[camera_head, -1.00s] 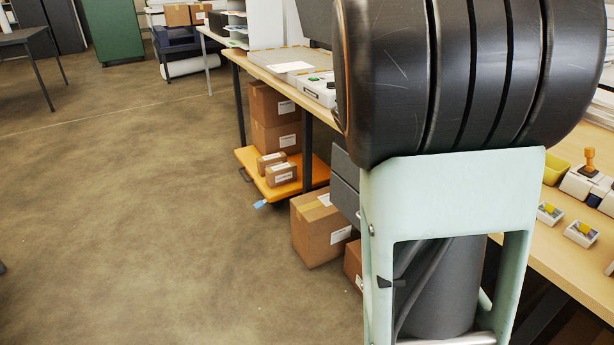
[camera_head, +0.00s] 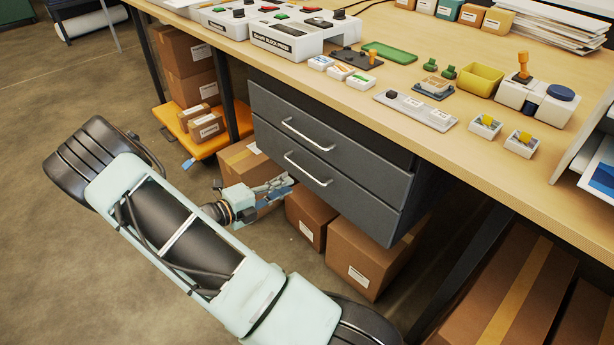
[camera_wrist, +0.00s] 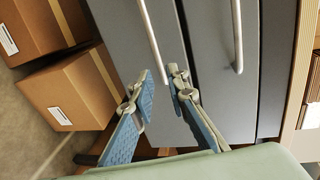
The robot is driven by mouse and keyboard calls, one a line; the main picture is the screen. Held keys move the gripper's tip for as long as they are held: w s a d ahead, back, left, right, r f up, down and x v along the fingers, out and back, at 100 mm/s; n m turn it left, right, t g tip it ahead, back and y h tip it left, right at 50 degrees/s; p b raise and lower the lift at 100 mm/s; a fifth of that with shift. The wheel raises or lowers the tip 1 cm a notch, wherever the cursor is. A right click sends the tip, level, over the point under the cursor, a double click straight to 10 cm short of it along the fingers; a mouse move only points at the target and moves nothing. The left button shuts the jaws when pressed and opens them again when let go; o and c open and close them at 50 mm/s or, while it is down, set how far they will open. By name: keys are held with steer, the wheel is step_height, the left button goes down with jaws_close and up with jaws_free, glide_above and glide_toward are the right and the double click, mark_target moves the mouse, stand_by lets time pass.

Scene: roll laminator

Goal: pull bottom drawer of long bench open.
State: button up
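The long bench (camera_head: 455,125) has a dark grey drawer unit under its top. The bottom drawer (camera_head: 345,202) looks shut and has a silver bar handle (camera_head: 308,170). In the wrist view, turned sideways, the bottom drawer (camera_wrist: 125,35) is the left grey panel and its handle (camera_wrist: 152,40) runs down toward my fingers. My gripper (camera_head: 285,184) is just left of and below the handle's left end. In the wrist view, my gripper (camera_wrist: 160,82) is open, with the handle's end appearing between the fingertips. I cannot tell whether they touch it.
The top drawer (camera_head: 325,125) above also looks shut. Cardboard boxes (camera_head: 365,262) stand on the floor below the drawers. An orange cart (camera_head: 212,145) with boxes is at the left. Stampers and small trays lie on the bench top. Floor at the lower left is open.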

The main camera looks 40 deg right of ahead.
mark_target(310, 175)
steer(key=b+x, duration=0.2)
steer(key=x, duration=0.8)
steer(key=shift+w+d+f+b, duration=0.15)
steer(key=shift+d+f+b, duration=0.05)
steer(key=shift+d+b, duration=0.15)
jaws_close()
